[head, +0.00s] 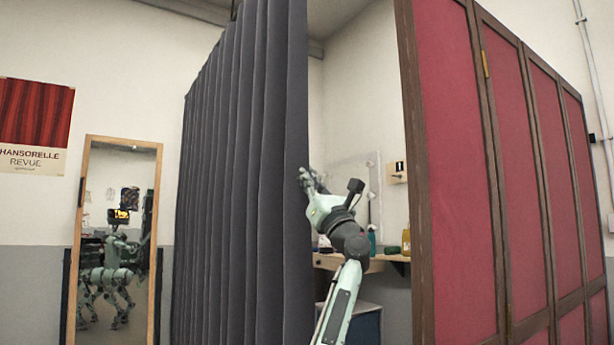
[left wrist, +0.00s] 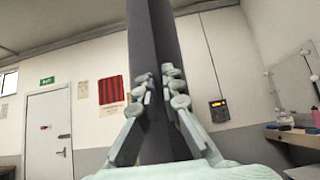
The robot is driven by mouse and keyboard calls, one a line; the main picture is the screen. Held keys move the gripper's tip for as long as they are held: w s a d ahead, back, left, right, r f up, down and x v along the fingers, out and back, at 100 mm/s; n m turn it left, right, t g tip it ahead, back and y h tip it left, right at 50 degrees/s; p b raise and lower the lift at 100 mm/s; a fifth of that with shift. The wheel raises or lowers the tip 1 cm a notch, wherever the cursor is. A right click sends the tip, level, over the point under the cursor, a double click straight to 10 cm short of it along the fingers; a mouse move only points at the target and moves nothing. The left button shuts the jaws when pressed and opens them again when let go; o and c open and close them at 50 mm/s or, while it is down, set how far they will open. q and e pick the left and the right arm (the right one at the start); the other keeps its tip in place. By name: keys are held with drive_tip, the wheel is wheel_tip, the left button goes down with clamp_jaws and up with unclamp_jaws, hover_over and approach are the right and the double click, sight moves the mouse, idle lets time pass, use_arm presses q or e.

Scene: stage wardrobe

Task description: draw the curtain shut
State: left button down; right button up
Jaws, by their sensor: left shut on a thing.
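The dark grey curtain (head: 240,190) hangs in folds from the top left to its free edge near the middle of the head view. My left gripper (head: 308,181) is at that free edge, about halfway down the visible cloth. In the left wrist view, the two fingers of my left gripper (left wrist: 161,100) are shut on the dark curtain edge (left wrist: 152,45), which runs upright between them. An open gap lies between the curtain edge and the red folding screen (head: 455,150) on the right. My right gripper is in neither view.
Behind the gap, a wooden shelf (head: 385,257) holds bottles below a mirror (head: 352,190). A standing mirror (head: 115,240) is at the left, with a poster (head: 33,125) beside it. The screen's brown front post (head: 413,150) borders the gap on its right.

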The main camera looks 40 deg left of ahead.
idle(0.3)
use_arm(q)
drive_tip(key=c, duration=1.7)
unclamp_jaws()
drive_tip(key=v, duration=0.7)
drive_tip(key=shift+d+f, duration=0.15)
drive_tip(key=shift+f, duration=0.1)
